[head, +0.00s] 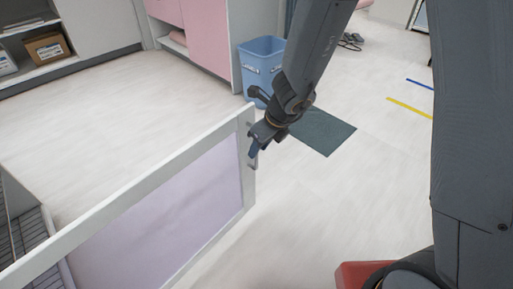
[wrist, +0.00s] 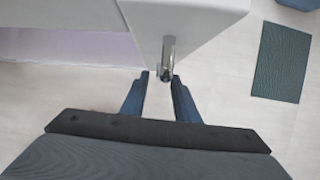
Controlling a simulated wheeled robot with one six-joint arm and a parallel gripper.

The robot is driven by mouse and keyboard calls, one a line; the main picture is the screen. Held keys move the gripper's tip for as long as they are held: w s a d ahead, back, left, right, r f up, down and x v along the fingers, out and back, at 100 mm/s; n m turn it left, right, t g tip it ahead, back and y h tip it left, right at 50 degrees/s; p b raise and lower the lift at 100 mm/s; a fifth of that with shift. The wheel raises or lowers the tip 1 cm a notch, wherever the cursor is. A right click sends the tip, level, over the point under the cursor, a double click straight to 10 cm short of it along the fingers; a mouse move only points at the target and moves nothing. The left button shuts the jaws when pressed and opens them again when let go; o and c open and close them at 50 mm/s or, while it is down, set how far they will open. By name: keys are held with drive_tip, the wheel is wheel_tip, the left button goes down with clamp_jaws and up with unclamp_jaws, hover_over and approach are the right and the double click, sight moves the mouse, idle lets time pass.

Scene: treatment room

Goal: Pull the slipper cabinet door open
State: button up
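The slipper cabinet door (head: 160,205), a pale lilac panel in a white frame, stands swung out from the cabinet (head: 25,225) at the lower left. Its white edge also shows in the wrist view (wrist: 192,18). A slim metal handle (wrist: 168,52) is on the door near its free end. My gripper (head: 254,148) is at that free end. In the wrist view the fingers (wrist: 159,77) are apart, with a gap between them. The handle's near end lies at the fingertips, closer to the right one; contact cannot be told.
Wire shelving shows inside the cabinet. A blue bin (head: 262,62) stands behind my arm by a pink cabinet (head: 208,35). A dark green mat (head: 325,132) lies right of the door. Open shelves with a cardboard box (head: 48,48) are at the far left. The floor between is clear.

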drive_tip(key=p+v, duration=0.3)
drive_tip(key=v, duration=0.2)
idle(0.5)
